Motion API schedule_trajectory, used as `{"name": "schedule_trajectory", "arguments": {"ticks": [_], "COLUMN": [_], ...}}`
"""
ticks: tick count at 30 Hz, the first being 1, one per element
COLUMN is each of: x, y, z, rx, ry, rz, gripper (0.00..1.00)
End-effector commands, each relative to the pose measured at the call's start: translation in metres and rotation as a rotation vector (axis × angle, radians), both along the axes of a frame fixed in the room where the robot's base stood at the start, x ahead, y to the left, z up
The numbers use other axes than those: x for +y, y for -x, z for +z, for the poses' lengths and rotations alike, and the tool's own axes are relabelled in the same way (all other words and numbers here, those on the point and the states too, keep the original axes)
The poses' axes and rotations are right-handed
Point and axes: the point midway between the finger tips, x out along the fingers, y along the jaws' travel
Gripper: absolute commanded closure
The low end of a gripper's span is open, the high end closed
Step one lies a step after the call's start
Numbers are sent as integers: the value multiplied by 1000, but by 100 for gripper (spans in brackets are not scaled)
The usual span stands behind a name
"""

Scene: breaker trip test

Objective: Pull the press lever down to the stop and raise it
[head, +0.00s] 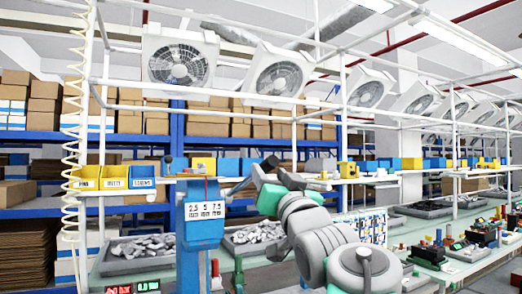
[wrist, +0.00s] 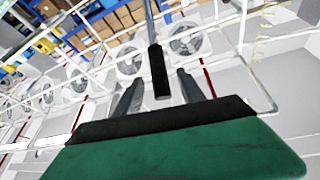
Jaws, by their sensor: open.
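The blue press (head: 203,215) stands upright at the front of the bench in the head view, with a white scale label on its head. In the wrist view its lever shows as a grey rod ending in a black grip (wrist: 158,72). My gripper (wrist: 160,76) is open, with one finger on each side of the grip and visible gaps between. In the head view my gripper (head: 241,185) is just right of the press head. The lever is hard to separate from my fingers there, so its exact angle is unclear.
Yellow and blue bins (head: 115,178) line a shelf behind the press. Trays of metal parts (head: 140,246) lie on the green bench at both sides of it. White frame posts (head: 343,120) rise behind. Small devices (head: 430,250) crowd the bench at right.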

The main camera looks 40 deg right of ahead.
Motion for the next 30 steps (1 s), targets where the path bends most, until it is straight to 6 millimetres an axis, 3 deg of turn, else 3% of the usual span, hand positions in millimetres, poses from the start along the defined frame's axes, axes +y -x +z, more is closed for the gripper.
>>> {"name": "schedule_trajectory", "arguments": {"ticks": [13,22,30], "x": [-28,-30,-30], "y": [-60,-64,-64], "z": [27,28,28], "rx": [-2,-1,-1], "ry": [0,1,1], "rz": [1,-2,-2], "gripper": [53,53,75]}}
